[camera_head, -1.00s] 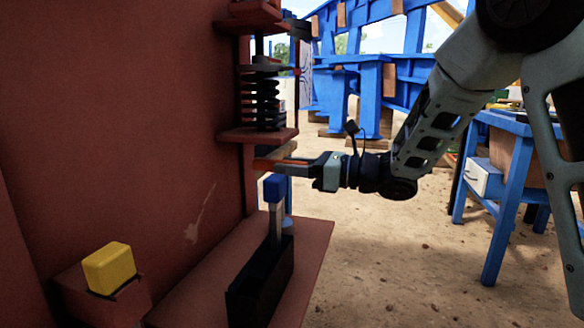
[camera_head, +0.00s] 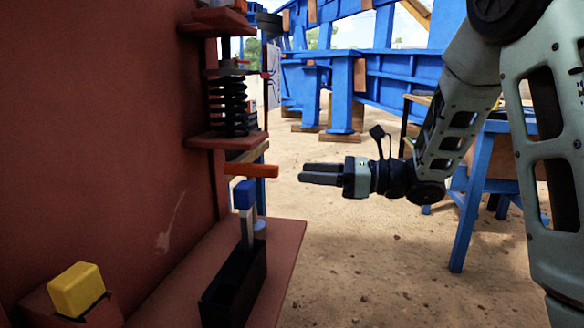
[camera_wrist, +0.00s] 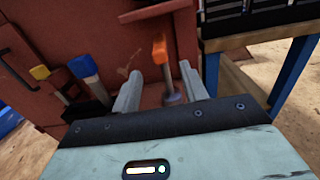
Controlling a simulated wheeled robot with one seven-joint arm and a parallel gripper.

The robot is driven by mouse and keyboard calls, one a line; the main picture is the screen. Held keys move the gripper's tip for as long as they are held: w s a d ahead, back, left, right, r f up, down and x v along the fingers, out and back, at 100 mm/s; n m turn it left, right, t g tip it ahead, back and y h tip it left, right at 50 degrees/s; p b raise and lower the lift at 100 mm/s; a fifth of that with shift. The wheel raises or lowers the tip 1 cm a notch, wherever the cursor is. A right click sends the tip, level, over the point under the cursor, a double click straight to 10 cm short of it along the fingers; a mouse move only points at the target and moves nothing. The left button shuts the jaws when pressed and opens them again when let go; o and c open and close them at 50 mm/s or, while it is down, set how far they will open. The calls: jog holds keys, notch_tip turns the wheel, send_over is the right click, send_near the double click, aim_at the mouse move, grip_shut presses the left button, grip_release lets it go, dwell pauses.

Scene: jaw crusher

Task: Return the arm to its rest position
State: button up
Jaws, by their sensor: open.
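My gripper (camera_head: 322,174) is at the middle of the head view, to the right of the red machine (camera_head: 110,120). Its fingers point left and are apart, with nothing between them. An orange handle (camera_head: 252,170) sticks out from the machine just left of the fingertips, with a gap between. In the wrist view the two fingers (camera_wrist: 160,88) are spread, and the orange handle (camera_wrist: 160,50) shows beyond them. My arm reaches in from the upper right.
A blue-topped lever (camera_head: 244,195) stands in a black slotted box (camera_head: 236,288) on the red ledge (camera_head: 283,240). A yellow block (camera_head: 77,290) is at the lower left. A spring (camera_head: 229,105) is above the handle. A blue table (camera_head: 470,200) stands behind my arm. Sandy ground at centre right is clear.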

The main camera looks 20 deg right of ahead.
jog(key=shift+s+d, duration=0.35)
jog(key=shift+d, duration=0.1)
